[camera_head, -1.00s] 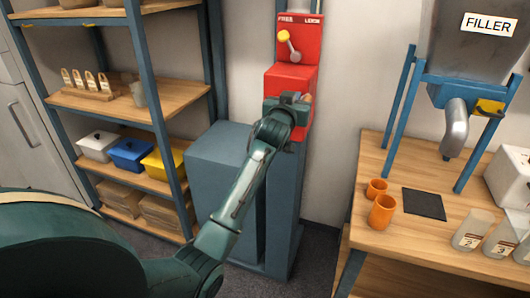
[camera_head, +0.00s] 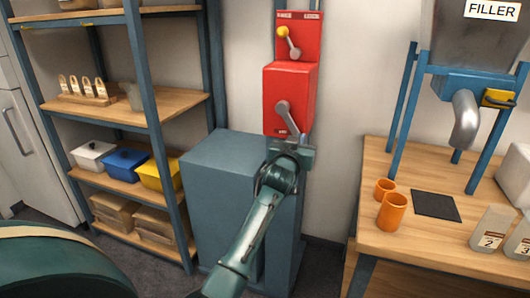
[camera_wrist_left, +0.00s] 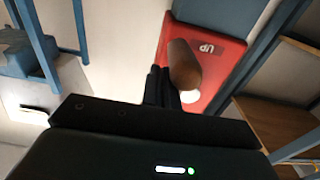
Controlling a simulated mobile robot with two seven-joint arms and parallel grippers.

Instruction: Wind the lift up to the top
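The red lift winder box (camera_head: 288,85) hangs on a grey-blue post and has a grey crank (camera_head: 288,113) pointing down and slightly right. Its brown handle (camera_wrist_left: 184,64) shows in the left wrist view, in front of a red face marked UP. My left gripper (camera_head: 292,150) is at the box's lower edge, by the crank's lower end. In the wrist view its dark fingers (camera_wrist_left: 160,86) are close together, with the handle right beside them on the right, not between them. The handle is hidden by the gripper in the head view. My right gripper is out of view.
Above the box is a red panel with a yellow-knobbed lever (camera_head: 288,41). A grey-blue block (camera_head: 225,180) stands below. Shelves (camera_head: 130,110) with bins are at left. A wooden table (camera_head: 420,245) with orange cups (camera_head: 391,210) and the filler (camera_head: 475,85) is at right.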

